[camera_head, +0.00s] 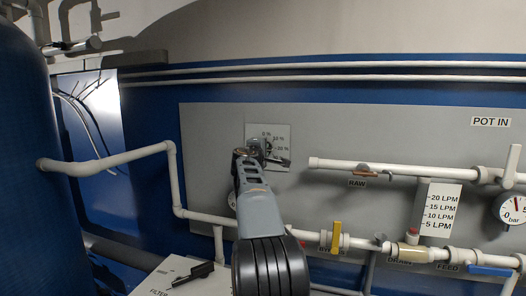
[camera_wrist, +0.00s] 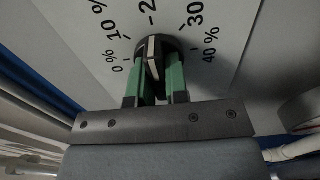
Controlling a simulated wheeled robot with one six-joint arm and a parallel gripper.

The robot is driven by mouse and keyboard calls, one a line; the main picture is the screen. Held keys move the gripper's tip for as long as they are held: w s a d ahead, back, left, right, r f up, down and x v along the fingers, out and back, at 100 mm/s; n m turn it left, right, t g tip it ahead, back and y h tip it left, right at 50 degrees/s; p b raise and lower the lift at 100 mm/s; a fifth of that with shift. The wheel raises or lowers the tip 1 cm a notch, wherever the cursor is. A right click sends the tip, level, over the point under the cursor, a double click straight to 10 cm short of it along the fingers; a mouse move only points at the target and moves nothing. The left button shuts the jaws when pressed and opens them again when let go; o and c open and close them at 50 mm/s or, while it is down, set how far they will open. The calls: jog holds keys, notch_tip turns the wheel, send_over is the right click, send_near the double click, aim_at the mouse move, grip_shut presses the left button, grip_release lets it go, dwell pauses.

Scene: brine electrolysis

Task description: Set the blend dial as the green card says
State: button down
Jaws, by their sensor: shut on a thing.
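In the wrist view, the dial's dark round knob (camera_wrist: 169,43) has a pale ridge, which lies roughly upright and in line with the partly cut-off 20 mark. Marks for 0, 10, 30 and 40 % show around it. My gripper (camera_wrist: 154,66) has its green fingers shut on the knob from either side. In the head view my gripper (camera_head: 262,154) covers most of the knob. I see no green card in either view.
White pipes cross the panel, with a RAW valve (camera_head: 366,168), a yellow valve handle (camera_head: 337,236) and a blue one (camera_head: 490,270). A flow scale card (camera_head: 440,207) and a gauge (camera_head: 513,209) are at right. A dark blue tank (camera_head: 22,150) stands at left.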

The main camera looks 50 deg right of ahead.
jog(key=c, duration=1.1)
grip_release()
jog(key=b+v, duration=0.5)
jog(key=v, duration=0.9)
jog(key=shift+d, duration=0.1)
